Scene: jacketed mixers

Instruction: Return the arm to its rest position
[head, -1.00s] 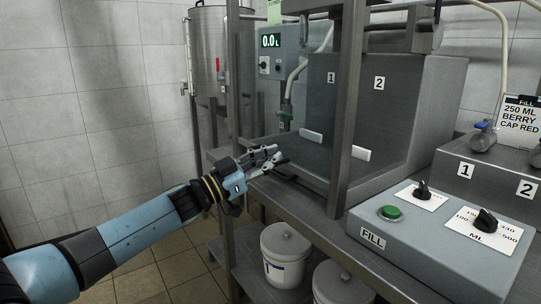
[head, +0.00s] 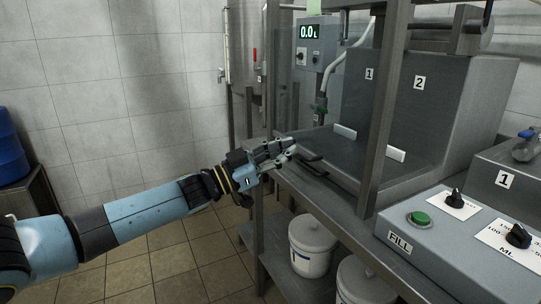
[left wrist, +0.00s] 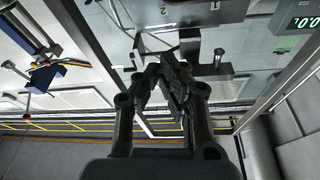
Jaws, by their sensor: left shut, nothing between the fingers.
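My left arm (head: 140,210) comes in from the left of the head view, reaching out over the floor. Its gripper (head: 285,148) is shut and empty, beside the front edge of the steel bench (head: 325,190), near a dark handle-like piece there. In the left wrist view the gripper fingers (left wrist: 172,70) are together with nothing held. My right gripper is not in view.
A control box (head: 420,220) with a green button and black knobs stands on the bench at right. A steel post (head: 383,120) rises from the bench. White lidded buckets (head: 312,245) sit below. The tiled floor is open.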

